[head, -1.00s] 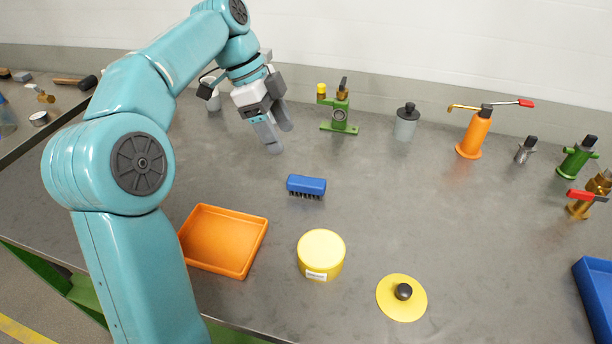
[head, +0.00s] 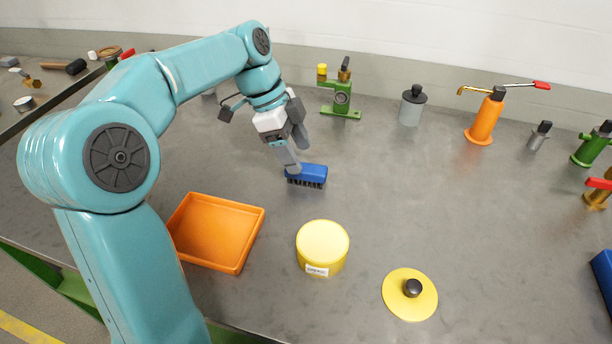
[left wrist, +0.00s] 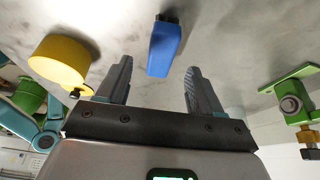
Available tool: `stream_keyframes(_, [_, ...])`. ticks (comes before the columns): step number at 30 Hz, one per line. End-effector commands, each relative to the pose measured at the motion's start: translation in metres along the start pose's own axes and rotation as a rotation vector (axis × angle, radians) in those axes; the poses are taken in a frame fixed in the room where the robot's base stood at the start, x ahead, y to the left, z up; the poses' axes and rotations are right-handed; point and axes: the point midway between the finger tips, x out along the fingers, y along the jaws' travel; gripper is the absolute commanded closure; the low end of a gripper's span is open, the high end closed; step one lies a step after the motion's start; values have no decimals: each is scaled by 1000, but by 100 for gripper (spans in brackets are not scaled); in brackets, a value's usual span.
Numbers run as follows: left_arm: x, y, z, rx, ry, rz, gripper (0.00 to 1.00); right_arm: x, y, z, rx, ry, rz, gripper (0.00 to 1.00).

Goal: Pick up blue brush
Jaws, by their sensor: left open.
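The blue brush (head: 312,174) lies bristles down on the grey bench, in the middle of the head view. My left gripper (head: 298,156) is open just above and behind it, and one finger overlaps the brush's left end in this view. In the left wrist view the brush (left wrist: 164,48) shows ahead of and between the two open fingers of the left gripper (left wrist: 160,80). I cannot see contact between the fingers and the brush. My right gripper is not in view.
An orange tray (head: 240,265) lies front left of the brush. A yellow round tin (head: 322,243) and a yellow lid (head: 400,304) with a dark knob are in front. A green fixture (head: 342,102) stands behind.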

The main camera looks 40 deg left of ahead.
Motion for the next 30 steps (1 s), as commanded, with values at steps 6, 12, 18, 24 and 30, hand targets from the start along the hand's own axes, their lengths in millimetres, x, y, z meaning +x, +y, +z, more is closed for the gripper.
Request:
stream_keyframes(6, [33,0,0,1,0,4,34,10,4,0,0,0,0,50])
stream_keyframes(12, [52,-2,0,0,0,1,34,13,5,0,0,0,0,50])
stream_keyframes(18, [52,-2,0,-1,0,0,34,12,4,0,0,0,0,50])
stream_keyframes(24, [52,-2,0,0,0,0,90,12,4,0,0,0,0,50])
stream_keyframes(30, [51,-2,0,0,0,0,90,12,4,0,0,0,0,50])
